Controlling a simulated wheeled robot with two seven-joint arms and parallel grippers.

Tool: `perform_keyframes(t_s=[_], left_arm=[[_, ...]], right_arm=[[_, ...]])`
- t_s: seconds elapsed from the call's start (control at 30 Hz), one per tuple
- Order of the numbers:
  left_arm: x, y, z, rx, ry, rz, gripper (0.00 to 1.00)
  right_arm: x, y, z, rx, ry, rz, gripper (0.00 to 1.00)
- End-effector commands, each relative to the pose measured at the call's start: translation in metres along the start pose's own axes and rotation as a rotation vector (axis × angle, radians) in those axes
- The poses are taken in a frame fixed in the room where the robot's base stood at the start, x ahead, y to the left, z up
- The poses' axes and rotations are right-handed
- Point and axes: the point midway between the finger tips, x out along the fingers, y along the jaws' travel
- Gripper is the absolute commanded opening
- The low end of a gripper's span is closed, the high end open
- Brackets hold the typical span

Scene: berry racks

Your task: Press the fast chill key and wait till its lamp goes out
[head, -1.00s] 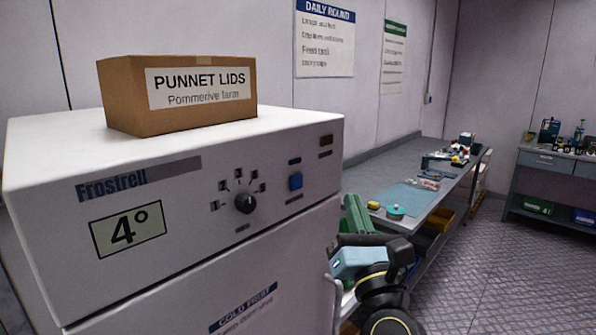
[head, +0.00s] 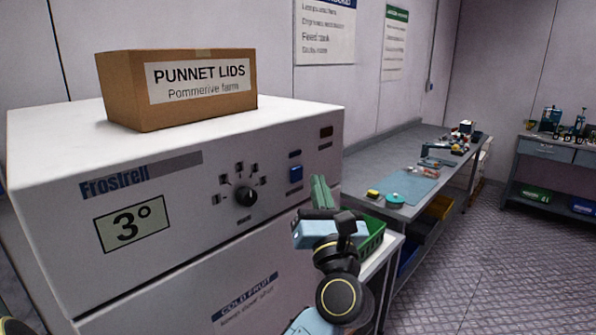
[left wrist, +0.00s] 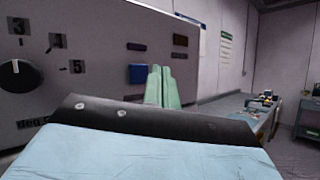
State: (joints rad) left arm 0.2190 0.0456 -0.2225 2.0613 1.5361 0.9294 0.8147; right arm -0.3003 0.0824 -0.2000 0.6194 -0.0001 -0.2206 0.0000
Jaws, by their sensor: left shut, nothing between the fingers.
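The white Frostrell chiller (head: 170,215) fills the left of the head view, its display (head: 132,225) reading 3°. The blue key (head: 296,173) is on its panel, right of the black dial (head: 245,196); it also shows in the left wrist view (left wrist: 137,74). A small dark reddish-brown lamp (head: 326,132) sits above and right of the key and looks unlit. It also shows in the left wrist view (left wrist: 180,40). My left gripper (head: 321,190) has its green fingers shut and empty, just right of and below the key, apparently not touching it.
A cardboard box of punnet lids (head: 180,90) stands on the chiller. A green crate (head: 372,238) is behind my left wrist. A grey bench (head: 385,155) with small items runs along the wall to the right. The floor at right is clear.

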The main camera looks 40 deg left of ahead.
Motion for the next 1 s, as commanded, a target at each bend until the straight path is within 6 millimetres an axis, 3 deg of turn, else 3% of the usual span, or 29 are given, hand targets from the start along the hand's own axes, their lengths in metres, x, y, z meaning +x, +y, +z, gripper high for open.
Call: perform_keyframes(t_s=[0.27,1.0], left_arm=[[0.0110,0.0083,-0.0083,0.000,0.000,0.000,0.00],[0.0113,0.0084,-0.0085,0.000,0.000,0.000,0.00]], right_arm=[[-0.0020,0.0001,-0.0001,0.001,0.000,0.000,0.00],[-0.0019,-0.0037,-0.0015,0.003,0.002,-0.005,0.00]])
